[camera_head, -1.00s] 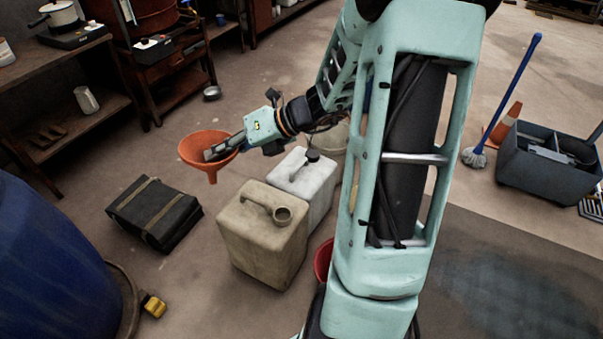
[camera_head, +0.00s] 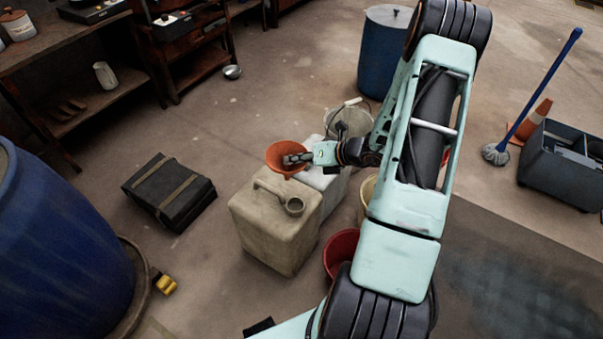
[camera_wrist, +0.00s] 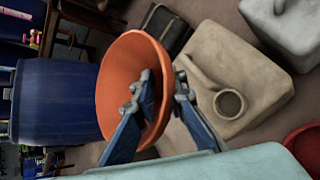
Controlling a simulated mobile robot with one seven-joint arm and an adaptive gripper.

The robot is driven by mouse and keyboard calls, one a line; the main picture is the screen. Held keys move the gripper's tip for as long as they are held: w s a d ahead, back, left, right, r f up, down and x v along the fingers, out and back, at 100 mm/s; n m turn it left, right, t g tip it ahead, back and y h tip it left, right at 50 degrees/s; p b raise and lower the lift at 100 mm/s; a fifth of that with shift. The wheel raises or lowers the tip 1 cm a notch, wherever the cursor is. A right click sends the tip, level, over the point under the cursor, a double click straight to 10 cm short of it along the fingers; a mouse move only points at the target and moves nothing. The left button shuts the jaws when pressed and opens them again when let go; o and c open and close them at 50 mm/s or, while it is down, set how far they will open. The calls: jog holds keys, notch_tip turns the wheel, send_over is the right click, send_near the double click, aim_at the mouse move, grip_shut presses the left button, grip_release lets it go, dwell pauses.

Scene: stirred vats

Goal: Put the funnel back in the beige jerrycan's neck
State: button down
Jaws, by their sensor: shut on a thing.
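The orange funnel (camera_head: 287,157) is held by its rim in my gripper (camera_head: 293,160). It also shows in the wrist view (camera_wrist: 118,88), where my gripper (camera_wrist: 166,98) has one finger inside the cone and one outside. The beige jerrycan (camera_head: 265,226) stands upright on the floor, with its open round neck (camera_head: 294,206) on top toward the right. In the wrist view the jerrycan (camera_wrist: 262,72) lies to the right of the funnel. In the head view the funnel appears above and behind the neck, apart from it.
A white jerrycan (camera_head: 327,185) stands right behind the beige one, partly under my gripper. A red bucket (camera_head: 341,254) is close on the right. A black strapped case (camera_head: 169,191) lies to the left. A large blue drum (camera_head: 60,255) fills the lower left.

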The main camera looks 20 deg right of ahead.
jog(key=shift+s+d+f+b, duration=0.3)
jog(key=shift+f+b, duration=0.9)
jog(key=shift+f, duration=1.4)
jog(key=shift+s+d+f+b, duration=0.25)
jog(key=shift+f+b, duration=0.95)
jog(key=shift+f, duration=1.4)
jog(key=shift+s+d+f+b, duration=0.25)
jog(key=shift+f+b, duration=0.95)
jog(key=shift+f, duration=1.4)
jog(key=shift+f+b, duration=0.45)
jog(key=shift+f, duration=0.1)
jog(key=c, duration=1.9)
grip_release()
jog(key=shift+d, duration=0.1)
jog(key=v, duration=1.2)
jog(key=shift+s+a+r, duration=0.1)
jog(key=shift+s+a, duration=0.05)
jog(key=shift+a, duration=0.1)
